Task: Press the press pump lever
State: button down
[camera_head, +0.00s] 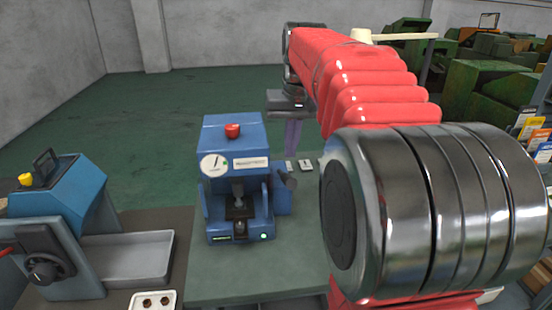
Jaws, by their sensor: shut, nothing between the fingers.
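A blue press (222,135) stands on a green-topped bench, with a round white gauge (214,165) on its front and a red knob (232,131) on top. A short dark lever (288,181) sticks out at its right side; it looks like the pump lever, but it is small in view. My gripper (293,143) points down above and behind the press's right side, apart from the lever. Its narrow purple-grey fingers are shut and hold nothing. My red arm comes in from the right and hides the area right of the press.
A second blue machine (80,188) with a yellow button and black handwheel stands at left. A grey tray (125,256) lies between the machines. Several green machines (490,80) fill the back right. The floor behind the press is clear.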

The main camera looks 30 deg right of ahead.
notch_tip(320, 180, up, 9)
jog(key=d+g, duration=0.1)
jog(key=shift+s+d+y, duration=0.35)
jog(key=shift+y, duration=0.05)
jog(key=shift+f, duration=0.1)
send_over(290, 176)
jog(key=d, duration=0.2)
jog(key=f, duration=1)
jog(key=shift+w+a, duration=0.25)
jog(key=shift+w, duration=0.15)
jog(key=shift+s+a+f, duration=0.2)
jog(key=shift+a+f, duration=0.05)
jog(key=shift+f, duration=0.3)
jog(key=shift+s+a+f, duration=0.2)
jog(key=shift+f, duration=0.3)
jog(key=shift+s+a+f, duration=0.2)
jog(key=shift+a+f, duration=0.05)
jog(key=shift+f, duration=0.3)
jog(key=shift+s+d+f, duration=0.1)
jog(key=shift+s+f, duration=0.05)
